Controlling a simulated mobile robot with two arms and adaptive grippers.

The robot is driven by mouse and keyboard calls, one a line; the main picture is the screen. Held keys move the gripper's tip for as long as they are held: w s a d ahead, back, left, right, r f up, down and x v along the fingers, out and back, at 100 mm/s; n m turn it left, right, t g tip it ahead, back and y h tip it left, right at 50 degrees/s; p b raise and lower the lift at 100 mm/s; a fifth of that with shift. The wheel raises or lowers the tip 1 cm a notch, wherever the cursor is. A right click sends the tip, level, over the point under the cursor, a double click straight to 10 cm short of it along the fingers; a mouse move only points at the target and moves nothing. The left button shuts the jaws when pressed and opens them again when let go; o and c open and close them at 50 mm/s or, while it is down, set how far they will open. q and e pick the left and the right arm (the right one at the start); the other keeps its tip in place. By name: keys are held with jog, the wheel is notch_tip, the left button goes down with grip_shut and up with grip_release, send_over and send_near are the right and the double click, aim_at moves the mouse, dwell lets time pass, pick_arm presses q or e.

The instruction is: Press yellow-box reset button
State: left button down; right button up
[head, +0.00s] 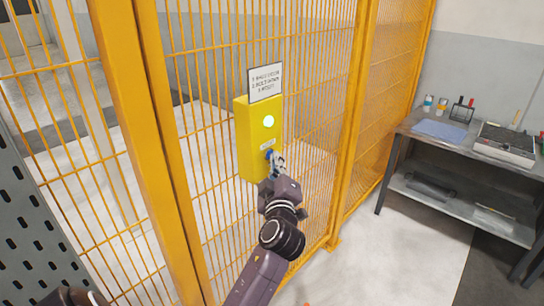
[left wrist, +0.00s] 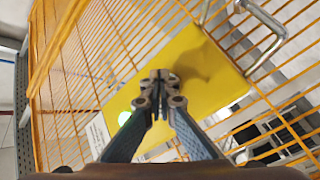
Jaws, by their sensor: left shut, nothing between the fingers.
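The yellow box (head: 248,139) is mounted on the orange mesh fence, with a white sign above it. A pale lit round lamp (head: 268,121) is on its upper front face. Below the lamp is a small label and a blue button (head: 269,154), partly covered by my left gripper (head: 276,160). The gripper is shut and empty, its fingertips at or very close to the button; I cannot tell whether they touch. In the left wrist view the shut fingers (left wrist: 159,80) point at the yellow box (left wrist: 195,75) and hide the button. My right gripper is not in view.
The orange mesh fence (head: 310,90) and its posts stand close behind and around the box. A grey workbench (head: 405,130) at the right holds a blue mat (head: 438,130), bottles, a tool rack and a tray. Bare floor lies between fence and bench.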

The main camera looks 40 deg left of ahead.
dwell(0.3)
pick_arm(q)
jog(key=shift+s+d+b, duration=0.1)
jog(key=shift+d+b, duration=0.45)
jog(key=shift+d, duration=0.3)
jog(key=d+b, duration=0.3)
jog(key=d, duration=0.2)
jog(key=shift+s, duration=0.2)
dwell(0.5)
